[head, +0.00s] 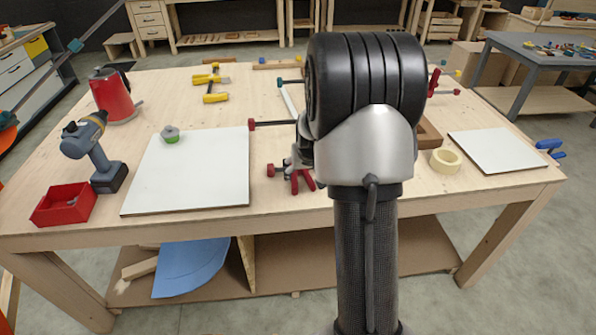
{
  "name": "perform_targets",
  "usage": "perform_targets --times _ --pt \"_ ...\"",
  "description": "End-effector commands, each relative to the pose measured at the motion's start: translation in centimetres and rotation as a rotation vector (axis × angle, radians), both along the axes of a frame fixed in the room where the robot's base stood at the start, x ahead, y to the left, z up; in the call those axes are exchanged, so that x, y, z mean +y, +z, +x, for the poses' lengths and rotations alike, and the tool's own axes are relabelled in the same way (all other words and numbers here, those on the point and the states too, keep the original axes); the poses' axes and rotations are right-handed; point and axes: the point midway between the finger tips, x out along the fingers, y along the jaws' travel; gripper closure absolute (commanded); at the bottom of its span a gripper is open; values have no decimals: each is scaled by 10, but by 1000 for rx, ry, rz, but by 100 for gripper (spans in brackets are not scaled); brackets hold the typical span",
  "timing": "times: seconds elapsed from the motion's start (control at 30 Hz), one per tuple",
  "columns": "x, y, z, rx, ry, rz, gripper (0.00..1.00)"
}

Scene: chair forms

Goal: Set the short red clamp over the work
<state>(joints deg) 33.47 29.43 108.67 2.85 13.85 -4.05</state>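A red clamp (271,170) lies near the front middle of the table, with a red end and a dark bar running right. Red parts (300,183) show beside it, under my wrist; I cannot tell whether they belong to the same clamp. A second clamp with a red end (252,124) lies further back, its bar running behind my arm. Another red clamp part (434,82) shows right of my arm. My gripper (298,160) is mostly hidden behind my arm; only a grey edge shows by the red parts. Which piece is the work is unclear.
White boards lie left (190,170) and right (498,150). A drill (93,150), red bin (64,204) and red kettle (112,95) stand at the left. A tape roll (445,160) and wooden frame (429,134) sit right of my arm. Yellow clamps (213,79) lie behind.

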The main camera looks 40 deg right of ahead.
Motion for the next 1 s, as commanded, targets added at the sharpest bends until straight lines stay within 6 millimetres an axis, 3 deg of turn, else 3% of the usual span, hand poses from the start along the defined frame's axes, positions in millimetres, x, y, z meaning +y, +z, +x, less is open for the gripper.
perform_targets --times 0.03,0.2,0.4,0.87,1.0 --pt "-2 -13 4 1 1 0 27" --pt "-10 -43 17 1 1 1 27" --pt "-17 -67 28 1 1 1 27" --pt "-20 -76 34 1 1 1 27" --pt "-20 -76 34 1 1 1 34"
